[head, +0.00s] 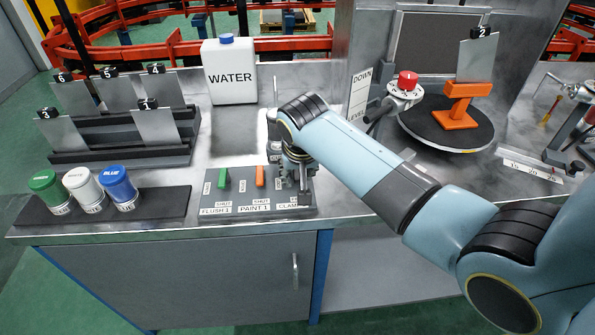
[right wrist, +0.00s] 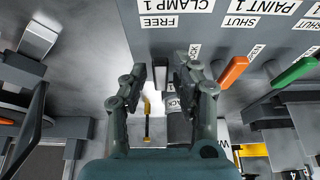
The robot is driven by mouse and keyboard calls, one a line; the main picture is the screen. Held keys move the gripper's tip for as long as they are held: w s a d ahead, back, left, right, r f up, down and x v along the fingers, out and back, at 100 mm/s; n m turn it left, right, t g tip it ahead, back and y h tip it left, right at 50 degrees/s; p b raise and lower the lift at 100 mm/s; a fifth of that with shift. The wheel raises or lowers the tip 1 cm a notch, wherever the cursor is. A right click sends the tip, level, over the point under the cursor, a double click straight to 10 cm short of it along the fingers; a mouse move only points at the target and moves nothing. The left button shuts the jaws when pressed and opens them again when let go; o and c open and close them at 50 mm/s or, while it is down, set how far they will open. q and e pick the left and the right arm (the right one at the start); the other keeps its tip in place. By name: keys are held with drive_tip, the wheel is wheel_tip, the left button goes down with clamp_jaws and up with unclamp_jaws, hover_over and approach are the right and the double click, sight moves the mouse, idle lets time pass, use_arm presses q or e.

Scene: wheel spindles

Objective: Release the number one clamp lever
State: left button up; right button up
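A grey lever panel (head: 232,200) lies at the front of the bench, with labels FLUSH 1, PAINT 1 and CLAMP 1. My right gripper (head: 302,182) points down over its right end, at the CLAMP 1 position, and hides that lever in the head view. In the right wrist view my right gripper (right wrist: 167,70) has its fingers apart. They are near the CLAMP 1 label (right wrist: 187,5) and the FREE label (right wrist: 160,22). A dark upright piece shows between the fingertips; I cannot tell clearly whether it is the clamp lever. My left gripper is not in view.
A green lever (head: 222,178) and an orange lever (head: 260,176) stand just left of my gripper. Coloured pots, including a blue one (head: 117,185), a numbered plate rack (head: 125,155) and a WATER container (head: 229,72) stand left. A turntable (head: 420,133) with an orange stand (head: 460,105) is right.

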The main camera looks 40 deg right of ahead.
drive_tip(key=shift+o, duration=0.7)
drive_tip(key=v, duration=1.2)
drive_tip(key=shift+a, duration=0.1)
